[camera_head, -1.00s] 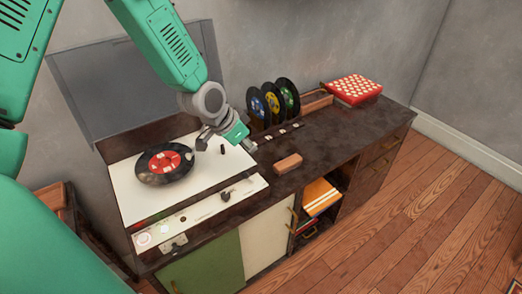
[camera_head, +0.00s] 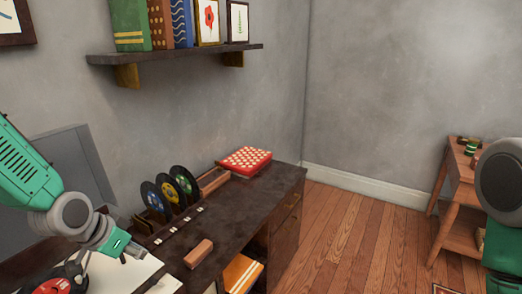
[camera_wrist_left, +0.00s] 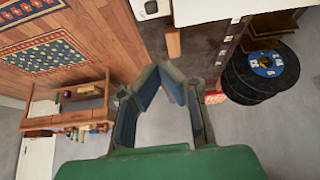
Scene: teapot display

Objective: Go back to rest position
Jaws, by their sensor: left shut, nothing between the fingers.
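My left gripper (camera_head: 128,254) is over the right part of the white record player (camera_head: 125,277) in the head view. Its fingers meet at the tips in the left wrist view (camera_wrist_left: 164,75), shut with nothing between them. A black record with a red label (camera_head: 60,285) lies on the player at the lower left, partly cut off by the frame. My right arm shows at the right edge of the head view; its gripper is not in view.
Upright records (camera_head: 172,188) stand on the dark cabinet (camera_head: 235,215). A brown block (camera_head: 198,254) and a red dotted box (camera_head: 245,160) also sit there. A wall shelf (camera_head: 180,53) holds books. A wooden side table (camera_head: 455,190) stands right. The floor between is clear.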

